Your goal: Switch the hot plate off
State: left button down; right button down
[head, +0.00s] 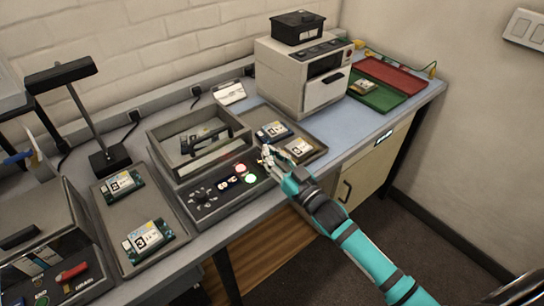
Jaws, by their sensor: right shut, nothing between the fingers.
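A grey bench unit with an open, framed top (160,152) stands mid-bench. I take it for the hot plate, but the picture does not label it clearly. My right gripper (266,157) is shut and empty at the right end of this panel, just beyond the buttons. Whether it touches the panel I cannot tell. My left gripper is not in view.
Trays with circuit boards lie left (109,221) and right (320,142) of the unit. A white oven-like box (283,75) with a black bin (298,27) on top stands behind. Red (399,75) and green (384,101) trays are far right. A lamp (62,75) stands left.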

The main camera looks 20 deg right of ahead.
jog(key=shift+s+d+f, duration=0.1)
jog(key=shift+s+f, duration=0.1)
jog(key=shift+f, duration=0.7)
